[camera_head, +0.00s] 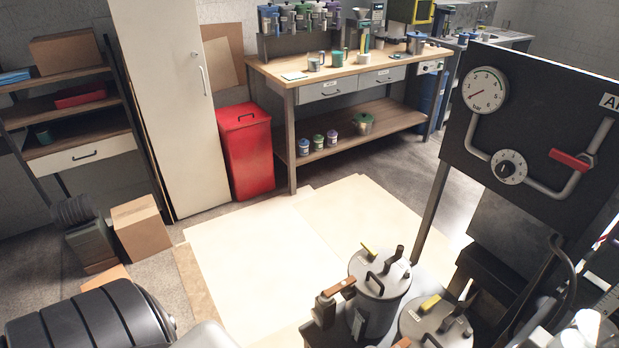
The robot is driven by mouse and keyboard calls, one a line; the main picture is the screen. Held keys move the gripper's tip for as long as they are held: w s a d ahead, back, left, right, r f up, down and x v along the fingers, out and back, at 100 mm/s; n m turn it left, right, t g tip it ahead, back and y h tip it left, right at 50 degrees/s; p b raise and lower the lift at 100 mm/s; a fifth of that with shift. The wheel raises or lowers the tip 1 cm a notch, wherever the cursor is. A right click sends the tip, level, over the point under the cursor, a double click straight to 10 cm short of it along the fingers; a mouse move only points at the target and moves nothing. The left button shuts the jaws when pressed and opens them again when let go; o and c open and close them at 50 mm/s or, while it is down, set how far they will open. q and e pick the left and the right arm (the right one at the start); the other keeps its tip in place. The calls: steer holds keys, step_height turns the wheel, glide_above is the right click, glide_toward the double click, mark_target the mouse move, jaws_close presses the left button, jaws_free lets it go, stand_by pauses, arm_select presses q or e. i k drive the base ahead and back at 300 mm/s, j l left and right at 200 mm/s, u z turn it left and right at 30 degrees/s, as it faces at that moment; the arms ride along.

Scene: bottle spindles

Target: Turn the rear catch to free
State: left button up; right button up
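Two grey lidded vessels stand at the lower right, a rear one (385,290) and a front one (408,328) cut off by the bottom edge. The rear lid carries a yellow lever (368,249), a black loop handle (374,284) and a dark upright post (397,254). A brown-handled part (340,287) sits at the rear vessel's left side. The front lid has a similar yellow lever (430,303). I cannot tell which part is the rear catch or how it is set.
A black panel (540,130) with a gauge (485,90), a dial (508,167) and a red valve handle (571,160) stands at the right. A workbench (275,72), a red bin (246,150) and a tall cabinet (170,110) are behind. Pale floor sheets (265,250) lie clear.

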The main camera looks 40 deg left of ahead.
mark_target(342, 286)
steer(key=j+u, duration=0.1)
steer(key=u, duration=0.85)
steer(key=j+u, duration=0.25)
